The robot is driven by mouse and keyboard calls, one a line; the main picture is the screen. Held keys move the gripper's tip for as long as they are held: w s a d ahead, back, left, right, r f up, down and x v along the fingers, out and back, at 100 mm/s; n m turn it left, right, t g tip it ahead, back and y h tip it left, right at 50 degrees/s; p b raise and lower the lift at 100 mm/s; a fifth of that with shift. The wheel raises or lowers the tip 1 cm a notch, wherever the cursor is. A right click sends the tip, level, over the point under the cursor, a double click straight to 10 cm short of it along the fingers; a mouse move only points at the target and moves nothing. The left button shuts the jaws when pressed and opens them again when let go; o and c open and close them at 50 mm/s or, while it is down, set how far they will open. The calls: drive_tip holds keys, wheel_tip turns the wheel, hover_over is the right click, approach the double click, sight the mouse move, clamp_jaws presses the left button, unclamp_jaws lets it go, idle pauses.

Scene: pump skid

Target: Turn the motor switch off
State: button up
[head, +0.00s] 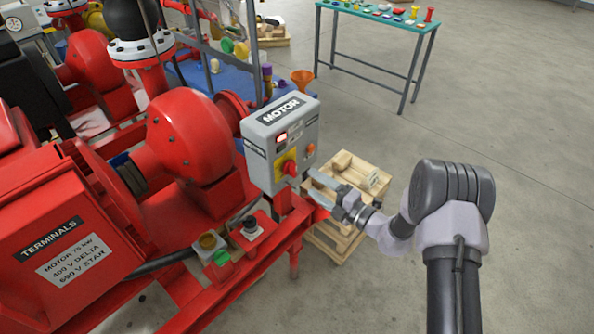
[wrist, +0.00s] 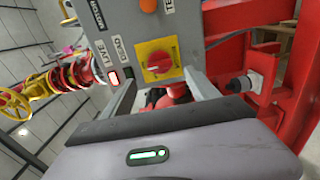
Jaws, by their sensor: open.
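The grey motor box (head: 256,155), labelled MOTOR, stands on the red skid. Its front has a red rotary switch (head: 290,168) on a yellow plate, which also shows in the wrist view as a red knob (wrist: 158,62) on a yellow square (wrist: 168,45). A red indicator (head: 282,137) above it looks lit beside the LIVE label in the wrist view (wrist: 113,78). My gripper (head: 312,183) is open in front of the box's lower part. In the wrist view its fingers (wrist: 163,85) lie either side below the knob, apparently not touching it.
An orange button (head: 310,150) is on the box near the switch. A wooden pallet (head: 330,235) stands below my gripper. Green and yellow buttons (head: 220,257) sit on the skid rail. A teal-topped table (head: 335,8) stands behind; the floor at right is clear.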

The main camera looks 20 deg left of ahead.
sight(296, 172)
drive_tip(key=b+x, duration=0.1)
drive_tip(key=x, duration=0.8)
drive_tip(key=shift+b, duration=0.4)
drive_tip(key=c, duration=1.4)
drive_tip(key=shift+o, duration=0.2)
